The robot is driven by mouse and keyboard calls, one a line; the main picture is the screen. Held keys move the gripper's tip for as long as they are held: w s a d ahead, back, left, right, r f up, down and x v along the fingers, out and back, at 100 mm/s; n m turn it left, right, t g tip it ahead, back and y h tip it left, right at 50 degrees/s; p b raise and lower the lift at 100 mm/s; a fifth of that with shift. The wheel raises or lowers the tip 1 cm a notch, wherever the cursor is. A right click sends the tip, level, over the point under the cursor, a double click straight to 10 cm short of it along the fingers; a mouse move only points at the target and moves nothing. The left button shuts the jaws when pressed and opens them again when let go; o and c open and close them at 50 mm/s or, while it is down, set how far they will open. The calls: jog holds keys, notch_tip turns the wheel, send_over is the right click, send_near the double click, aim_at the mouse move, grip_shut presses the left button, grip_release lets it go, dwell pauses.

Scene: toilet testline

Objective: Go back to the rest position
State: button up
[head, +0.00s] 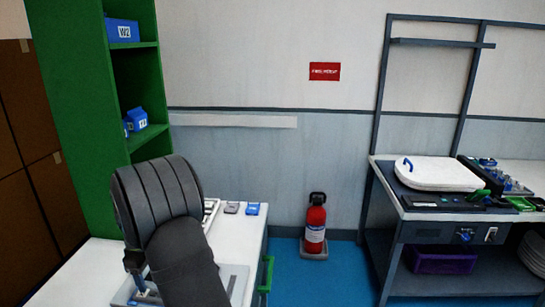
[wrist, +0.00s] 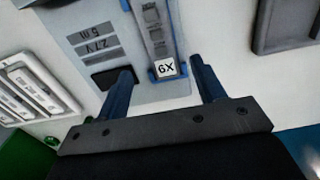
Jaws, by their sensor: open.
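My gripper (wrist: 162,66) shows in the wrist view as two dark blue fingers standing well apart, with nothing held between them. Beyond the fingers is a grey device (wrist: 95,45) with dark label strips. A blue-edged part with a white "6X" tag (wrist: 165,68) lies beyond the gap between the fingers; I cannot tell the distance.
A green shelf (head: 85,110) with blue bins stands behind the table at left. Small grey and blue items (head: 252,209) lie on the table's right part. A red fire extinguisher (head: 315,225) stands on the blue floor by the wall. A workbench (head: 445,213) is at right, with open floor between.

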notch_tip(320, 180, down, 7)
jog(key=shift+f, duration=0.1)
jog(key=shift+r, duration=1.75)
jog(key=shift+f, duration=0.15)
